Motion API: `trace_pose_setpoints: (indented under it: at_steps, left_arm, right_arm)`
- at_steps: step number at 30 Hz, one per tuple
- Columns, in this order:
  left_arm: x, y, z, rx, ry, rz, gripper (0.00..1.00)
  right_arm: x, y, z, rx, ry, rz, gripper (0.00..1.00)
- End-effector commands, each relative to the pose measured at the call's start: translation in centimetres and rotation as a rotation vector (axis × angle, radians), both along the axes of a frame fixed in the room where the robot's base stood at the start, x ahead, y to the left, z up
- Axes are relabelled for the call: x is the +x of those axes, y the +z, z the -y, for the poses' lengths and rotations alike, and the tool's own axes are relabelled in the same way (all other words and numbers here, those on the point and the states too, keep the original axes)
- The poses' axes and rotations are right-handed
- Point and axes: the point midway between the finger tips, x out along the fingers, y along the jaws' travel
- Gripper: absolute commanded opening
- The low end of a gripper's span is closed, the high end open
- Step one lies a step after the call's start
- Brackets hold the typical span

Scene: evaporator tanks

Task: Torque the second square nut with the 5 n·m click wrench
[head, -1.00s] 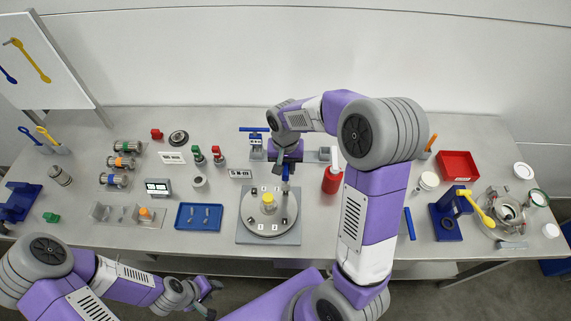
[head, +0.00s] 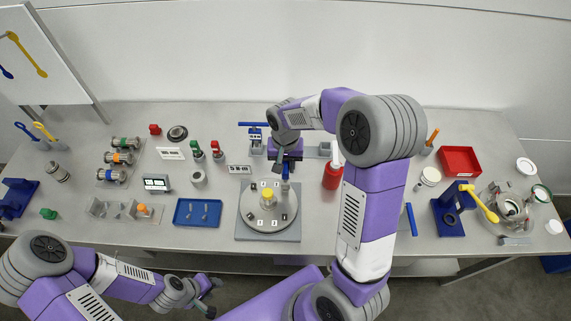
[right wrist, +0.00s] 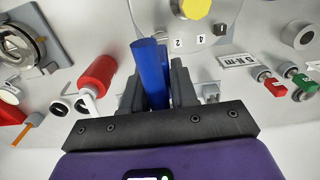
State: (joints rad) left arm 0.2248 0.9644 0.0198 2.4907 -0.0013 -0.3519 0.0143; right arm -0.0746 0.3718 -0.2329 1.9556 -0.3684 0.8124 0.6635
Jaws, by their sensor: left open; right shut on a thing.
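My right gripper (right wrist: 160,88) is shut on a blue-handled wrench (right wrist: 150,68), which shows between the fingers in the right wrist view. In the head view the right gripper (head: 287,158) is over the back right part of a round plate (head: 258,222), with the blue wrench (head: 285,186) upright below it. The plate has a yellow centre knob (head: 267,194) and numbered tags. The square nuts are too small to make out, and I cannot tell whether the wrench touches one. A "5 N·m" sign (head: 239,169) stands left of the gripper. My left gripper (head: 214,296) is open and empty in front of the table.
A red bottle (head: 332,177) stands close right of the right gripper. A blue tray (head: 197,213) with small bolts lies left of the plate. A blue stand (head: 448,218) with a yellow tool, and a red bin (head: 460,161), are at the right.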

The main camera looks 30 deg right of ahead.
Motion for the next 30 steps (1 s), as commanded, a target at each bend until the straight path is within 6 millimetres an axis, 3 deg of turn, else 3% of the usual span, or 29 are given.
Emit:
trace_pose_setpoints:
  at_steps: [30]
  left_arm:
    - [0.0, -0.61, -0.01, 0.0, 0.0, 0.0, 0.43]
  right_arm:
    - [0.01, -0.64, -0.02, 0.0, 0.0, 0.0, 0.0]
